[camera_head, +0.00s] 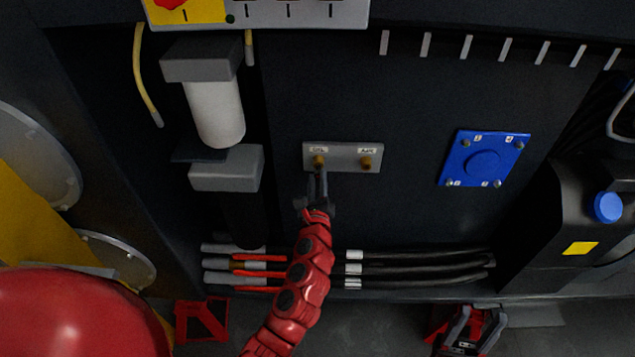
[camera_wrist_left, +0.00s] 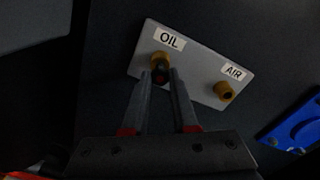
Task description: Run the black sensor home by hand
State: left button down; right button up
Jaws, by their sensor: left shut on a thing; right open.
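A grey plate (camera_head: 343,157) on the dark panel carries two brass ports, labelled OIL and AIR. My left gripper (camera_head: 319,178) reaches up to the OIL port (camera_head: 319,160). In the left wrist view its fingers (camera_wrist_left: 160,78) are shut on the black sensor (camera_wrist_left: 160,75), a small dark piece with a reddish spot, right at the mouth of the brass OIL port (camera_wrist_left: 161,60). How deep it sits is hidden by the fingers. The AIR port (camera_wrist_left: 223,90) is empty of my gripper.
A blue square cover (camera_head: 485,158) is to the right of the plate. A white filter cylinder (camera_head: 215,113) with grey blocks is to the left. Several black hoses (camera_head: 420,262) run below. A black tank with a blue cap (camera_head: 607,207) stands at far right.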

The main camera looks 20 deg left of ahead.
pick_arm(q)
jog(key=shift+x, duration=0.85)
jog(key=shift+f, duration=0.1)
dwell(0.3)
dwell(0.3)
